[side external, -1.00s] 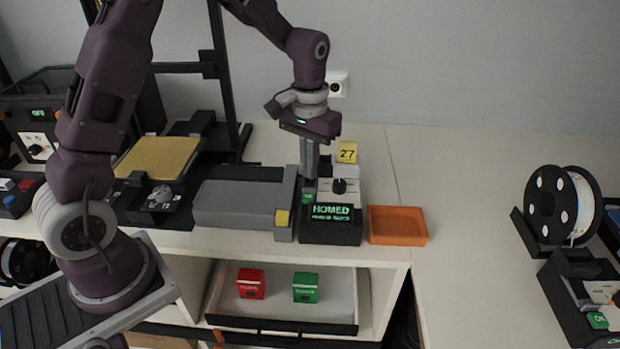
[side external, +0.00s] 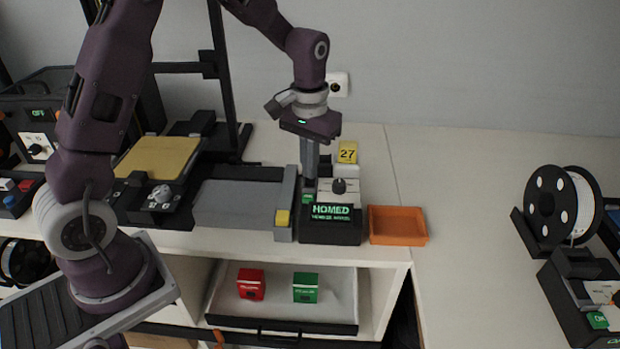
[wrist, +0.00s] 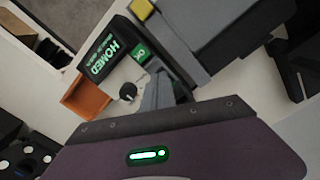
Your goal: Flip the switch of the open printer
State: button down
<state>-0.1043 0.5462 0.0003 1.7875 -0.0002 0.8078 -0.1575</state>
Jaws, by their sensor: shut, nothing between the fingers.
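The open printer has a yellow bed (side external: 158,158) and a dark upright frame (side external: 225,80) at the left back of the side view. To its right, a control box has a black display (side external: 331,222) reading HOMED in green, a white panel with a black knob (side external: 339,186), and a small green tile (side external: 307,198), marked OK in the wrist view (wrist: 142,52). My gripper (side external: 309,184) points down, shut and empty, just behind the display beside the knob and green tile. In the wrist view its fingers (wrist: 158,90) are close to the panel. I cannot tell whether they touch it. I cannot make out the switch.
A grey block (side external: 240,204) stands left of the display, an orange tray (side external: 397,226) right of it. A yellow tag reading 27 (side external: 347,152) is behind. An open drawer below holds a red box (side external: 250,284) and a green box (side external: 305,287). The right counter is mostly clear before a spool (side external: 548,205).

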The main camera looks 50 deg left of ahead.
aim_at(310, 182)
jog(key=shift+f, duration=0.95)
dwell(0.6)
jog(key=shift+r, duration=3.55)
jog(key=s+d+r+m+t, duration=0.2)
jog(key=s+d+r+t, duration=0.1)
jog(key=s+r, duration=0.95)
jog(key=s+d+f+m+t, duration=0.1)
jog(key=s+f+t, duration=0.1)
jog(key=s, duration=1)
jog(key=shift+s+f+t, duration=0.2)
jog(key=shift+f+t, duration=0.1)
jog(key=shift+f, duration=0.05)
jog(key=shift+d, duration=0.1)
